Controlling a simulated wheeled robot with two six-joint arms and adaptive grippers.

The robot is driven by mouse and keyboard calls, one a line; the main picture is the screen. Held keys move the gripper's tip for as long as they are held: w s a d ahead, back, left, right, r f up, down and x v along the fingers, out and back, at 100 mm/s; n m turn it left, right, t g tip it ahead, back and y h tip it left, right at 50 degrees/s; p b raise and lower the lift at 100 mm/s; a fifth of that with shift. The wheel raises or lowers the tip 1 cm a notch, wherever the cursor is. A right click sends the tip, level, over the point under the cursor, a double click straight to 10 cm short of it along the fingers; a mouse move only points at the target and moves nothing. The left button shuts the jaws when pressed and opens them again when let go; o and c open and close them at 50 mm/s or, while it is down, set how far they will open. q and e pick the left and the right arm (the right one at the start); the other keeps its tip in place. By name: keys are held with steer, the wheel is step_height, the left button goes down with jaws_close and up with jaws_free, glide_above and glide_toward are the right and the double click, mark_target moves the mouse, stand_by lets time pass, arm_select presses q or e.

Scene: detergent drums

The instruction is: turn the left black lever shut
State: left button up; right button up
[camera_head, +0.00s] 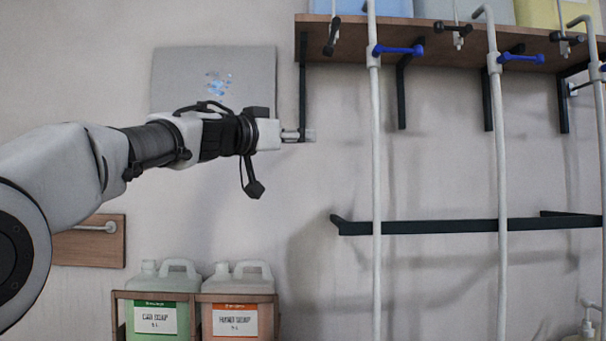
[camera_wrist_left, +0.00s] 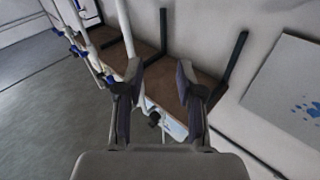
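The left black lever (camera_head: 332,36) is on a small tap at the shelf's front edge, at the top of the head view. It looks slanted, nearly upright in the picture. A small dark piece (camera_wrist_left: 154,118) between my fingers in the wrist view may be this lever; I cannot tell for sure. My left gripper (camera_head: 309,135) is below and slightly left of the lever, apart from it, pointing right. In the wrist view my left gripper (camera_wrist_left: 158,72) is open, with nothing held between its fingers. My right gripper is not in view.
A wooden shelf (camera_head: 430,50) on black brackets carries drums. White pipes with blue levers (camera_head: 398,50) stand right of my gripper, crossing a dark rail (camera_head: 450,226). A grey panel (camera_head: 213,75) is behind my wrist. Soap jugs (camera_head: 237,300) stand below in a wooden rack.

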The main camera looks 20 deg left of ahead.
arm_select(q)
steer(key=w+f+g, duration=0.1)
steer(key=w+f, duration=0.2)
steer(key=f, duration=0.4)
steer(key=shift+w+d, duration=0.15)
steer(key=shift+d, duration=0.2)
